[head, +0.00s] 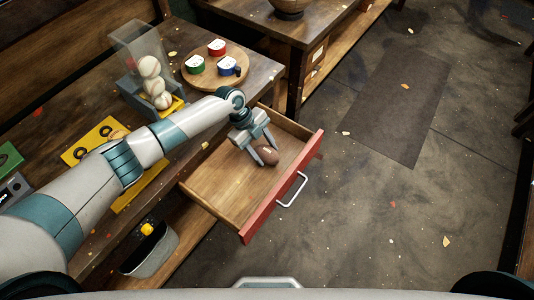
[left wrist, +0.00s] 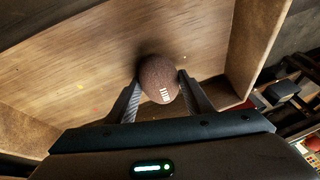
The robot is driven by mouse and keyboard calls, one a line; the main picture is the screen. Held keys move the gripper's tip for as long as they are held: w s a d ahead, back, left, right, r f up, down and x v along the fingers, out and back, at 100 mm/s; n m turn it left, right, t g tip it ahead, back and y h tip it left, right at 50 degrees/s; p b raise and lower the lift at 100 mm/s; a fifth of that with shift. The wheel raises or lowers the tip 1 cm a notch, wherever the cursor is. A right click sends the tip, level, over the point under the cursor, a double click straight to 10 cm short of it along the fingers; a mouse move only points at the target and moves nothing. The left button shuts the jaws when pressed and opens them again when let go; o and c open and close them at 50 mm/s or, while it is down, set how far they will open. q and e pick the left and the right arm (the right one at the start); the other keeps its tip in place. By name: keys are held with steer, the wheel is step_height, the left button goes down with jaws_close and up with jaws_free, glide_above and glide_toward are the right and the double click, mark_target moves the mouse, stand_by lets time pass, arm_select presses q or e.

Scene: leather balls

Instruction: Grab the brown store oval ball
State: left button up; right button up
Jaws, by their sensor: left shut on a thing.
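The brown oval ball (head: 267,156) is in the open wooden drawer (head: 232,192), in its far right part. In the left wrist view the ball (left wrist: 158,78) shows a dark pebbled surface with white stripes, and it sits between the two fingers. My left gripper (head: 262,158) reaches down into the drawer and is shut on the ball; it also shows in the left wrist view (left wrist: 158,90). The finger tips press against the ball's two sides. Whether the ball touches the drawer floor is hard to tell. My right gripper is not in view.
The drawer's red front (head: 283,187) with its metal handle (head: 292,190) stands pulled out. On the counter are a round board (head: 216,82) with several mugs and a clear dispenser (head: 135,45) with white balls. A grey bin (head: 150,255) is below. Open floor lies right.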

mark_target(271, 152)
arm_select(q)
steer(key=shift+r, duration=0.15)
steer(key=shift+r+b, duration=0.35)
steer(key=shift+r, duration=0.1)
steer(key=r, duration=0.1)
steer(key=r+b, duration=0.1)
steer(key=r, duration=0.1)
steer(key=shift+s+d+r, duration=0.1)
steer(key=shift+s+d, duration=0.2)
steer(key=s+d+r+b, duration=0.1)
steer(key=s+d+r, duration=0.1)
steer(key=s, duration=0.1)
steer(key=s+d+r+b, duration=0.1)
steer(key=s+d+r, duration=0.1)
steer(key=s+d+r+b, duration=0.1)
steer(key=s+d+r, duration=0.1)
steer(key=s, duration=0.1)
steer(key=shift+s+d+r, duration=0.3)
steer(key=shift+d+r, duration=0.05)
steer(key=shift+d, duration=0.05)
